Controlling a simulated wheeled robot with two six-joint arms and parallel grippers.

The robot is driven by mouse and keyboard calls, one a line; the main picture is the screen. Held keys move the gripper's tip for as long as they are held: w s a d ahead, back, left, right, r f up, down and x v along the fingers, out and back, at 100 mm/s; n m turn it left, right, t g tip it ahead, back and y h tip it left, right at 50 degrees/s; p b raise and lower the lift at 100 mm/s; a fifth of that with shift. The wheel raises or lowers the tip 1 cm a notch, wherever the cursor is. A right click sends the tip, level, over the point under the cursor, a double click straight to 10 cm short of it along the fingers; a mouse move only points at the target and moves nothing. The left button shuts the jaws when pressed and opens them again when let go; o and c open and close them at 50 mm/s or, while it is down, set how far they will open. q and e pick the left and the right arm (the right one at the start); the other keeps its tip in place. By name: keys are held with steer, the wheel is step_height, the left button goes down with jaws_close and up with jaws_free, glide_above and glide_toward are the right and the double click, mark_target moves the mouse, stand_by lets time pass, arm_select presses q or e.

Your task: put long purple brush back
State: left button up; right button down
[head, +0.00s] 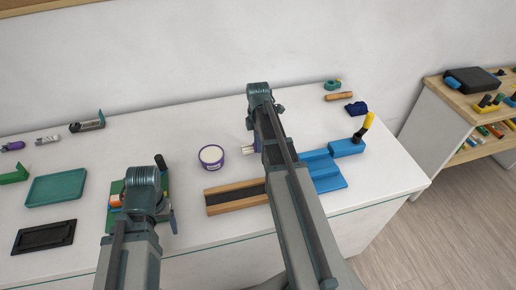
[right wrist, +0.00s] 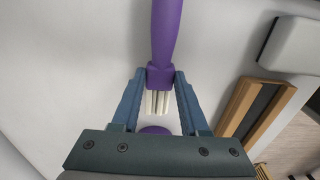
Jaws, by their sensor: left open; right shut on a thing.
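The long purple brush (right wrist: 167,35) has a purple handle and pale bristles. My right gripper (right wrist: 160,78) is shut on it at the collar, just above the bristles, in the right wrist view. In the head view my right arm hides most of the brush; its pale bristles (head: 247,149) and a bit of purple show left of the arm. My left gripper (head: 143,195) is over a green and orange item at the left of the table; its fingers are mostly hidden by its wrist.
A wooden rail with a dark strip (head: 237,198) and blue blocks (head: 325,172) lie at the front. A teal tray (head: 57,187) and black tray (head: 44,237) are at left. The table's back middle is clear.

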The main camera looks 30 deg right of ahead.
arm_select(q)
steer(key=shift+f, duration=0.75)
arm_select(e)
steer(key=shift+f, duration=0.75)
arm_select(q)
steer(key=shift+f+b, duration=0.2)
steer(key=shift+b, duration=0.2)
arm_select(e)
steer(key=shift+f, duration=0.2)
arm_select(q)
steer(key=shift+r, duration=0.1)
arm_select(e)
steer(key=shift+c, duration=2.1)
jaws_free()
steer(key=shift+r, duration=0.1)
arm_select(q)
step_height(320, 180, up, 14)
steer(key=p, duration=1.4)
arm_select(e)
step_height(320, 180, up, 14)
steer(key=shift+a+f, duration=0.2)
steer(key=shift+a, duration=0.1)
arm_select(q)
steer(key=shift+f, duration=0.2)
